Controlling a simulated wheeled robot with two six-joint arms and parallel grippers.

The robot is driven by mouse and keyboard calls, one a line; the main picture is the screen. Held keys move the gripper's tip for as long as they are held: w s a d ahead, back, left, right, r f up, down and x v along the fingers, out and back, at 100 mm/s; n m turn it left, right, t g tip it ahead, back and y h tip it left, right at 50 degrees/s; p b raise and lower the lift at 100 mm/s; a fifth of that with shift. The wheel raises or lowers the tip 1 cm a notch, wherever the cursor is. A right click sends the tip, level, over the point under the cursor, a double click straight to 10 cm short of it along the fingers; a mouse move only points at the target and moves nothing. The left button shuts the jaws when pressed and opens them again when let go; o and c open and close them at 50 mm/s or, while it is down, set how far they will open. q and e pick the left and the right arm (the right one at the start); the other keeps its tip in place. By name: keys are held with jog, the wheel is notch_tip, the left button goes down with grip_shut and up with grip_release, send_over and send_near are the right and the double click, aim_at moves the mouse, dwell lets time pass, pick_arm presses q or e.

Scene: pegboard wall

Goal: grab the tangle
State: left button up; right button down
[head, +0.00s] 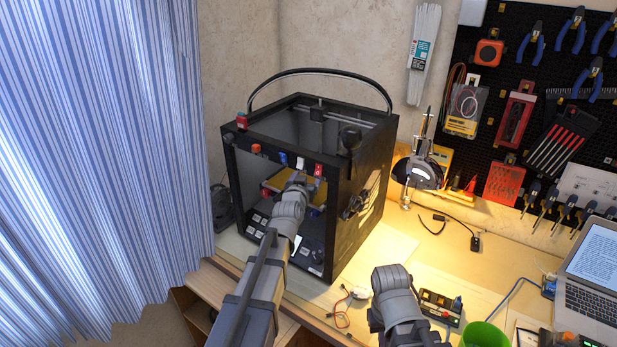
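A black box-shaped 3D printer (365,185) with an open front stands on the bench. A yellow-orange plate (277,184) shows inside it. My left arm reaches into the printer's front opening, and its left gripper (297,179) is at the plate, small and partly hidden by my own wrist. I cannot tell whether its fingers are open or shut, or whether they touch anything. No tangle can be made out clearly on the plate; my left arm covers part of it. My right arm is low over the bench at the right, with its fingers hidden from view.
Thin red and black wires (341,309) lie on the bench between my arms. A small circuit board (440,306), a green container (484,336) and a laptop (594,270) stand at the right. A pegboard (486,60) with tools hangs behind. A striped curtain (95,150) covers the left.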

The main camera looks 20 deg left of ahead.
pick_arm(q)
grip_shut()
dwell(0.3)
jog(key=shift+r, duration=0.2)
pick_arm(e)
jog(key=shift+r, duration=0.2)
